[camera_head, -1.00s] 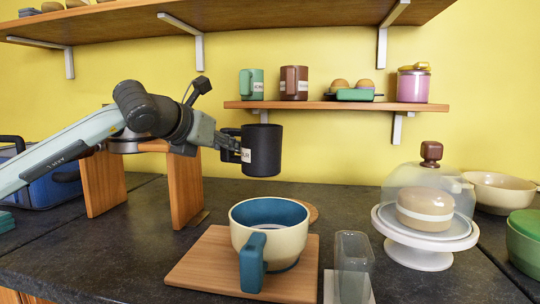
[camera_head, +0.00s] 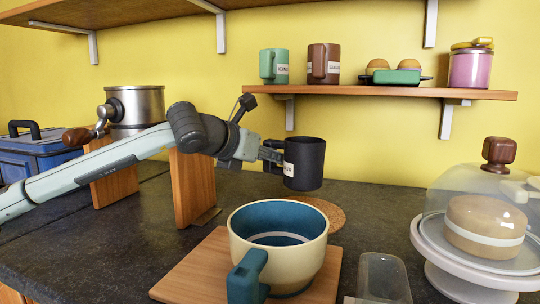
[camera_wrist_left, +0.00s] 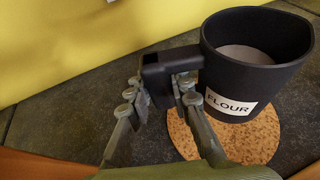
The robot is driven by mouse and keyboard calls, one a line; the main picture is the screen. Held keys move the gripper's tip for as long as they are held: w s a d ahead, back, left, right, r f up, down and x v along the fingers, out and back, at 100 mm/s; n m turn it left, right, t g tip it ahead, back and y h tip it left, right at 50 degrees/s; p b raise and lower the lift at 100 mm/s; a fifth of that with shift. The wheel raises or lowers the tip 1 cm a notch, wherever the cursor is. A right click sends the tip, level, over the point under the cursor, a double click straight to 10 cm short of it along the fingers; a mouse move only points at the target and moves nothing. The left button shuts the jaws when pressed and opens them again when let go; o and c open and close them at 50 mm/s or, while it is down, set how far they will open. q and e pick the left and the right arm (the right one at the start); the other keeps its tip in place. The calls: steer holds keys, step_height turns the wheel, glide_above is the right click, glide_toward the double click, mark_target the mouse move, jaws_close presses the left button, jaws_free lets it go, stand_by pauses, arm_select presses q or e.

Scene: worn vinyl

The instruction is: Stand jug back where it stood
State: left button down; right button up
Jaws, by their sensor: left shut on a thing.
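The black jug (camera_head: 305,168) with a white label stands upright in the air near the middle of the head view. In the left wrist view the jug (camera_wrist_left: 222,75) reads FLOUR and has a pale filling. My left gripper (camera_head: 273,154) is shut on its handle, from the left. The left gripper's fingers (camera_wrist_left: 158,90) also show at the handle in the wrist view. A round cork mat (camera_head: 327,213) lies on the counter below the jug; the wrist view shows the mat (camera_wrist_left: 240,148) beneath it. My right gripper is out of view.
A cream bowl with a blue handle (camera_head: 300,262) stands on a wooden board (camera_head: 190,280) in front of the mat. A clear container (camera_head: 383,278) and a domed cake stand (camera_head: 465,278) stand to the right. A wooden riser (camera_head: 195,190) carries a steel pot (camera_head: 137,105) behind my arm.

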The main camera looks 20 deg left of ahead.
arm_select(q)
steer(key=shift+f+b, duration=0.75)
steer(key=shift+f, duration=1.8)
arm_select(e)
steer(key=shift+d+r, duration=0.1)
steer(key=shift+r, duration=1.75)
arm_select(q)
steer(key=shift+b, duration=0.7)
steer(key=shift+r, duration=0.1)
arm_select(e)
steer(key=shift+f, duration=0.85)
arm_select(q)
steer(key=shift+b, duration=0.85)
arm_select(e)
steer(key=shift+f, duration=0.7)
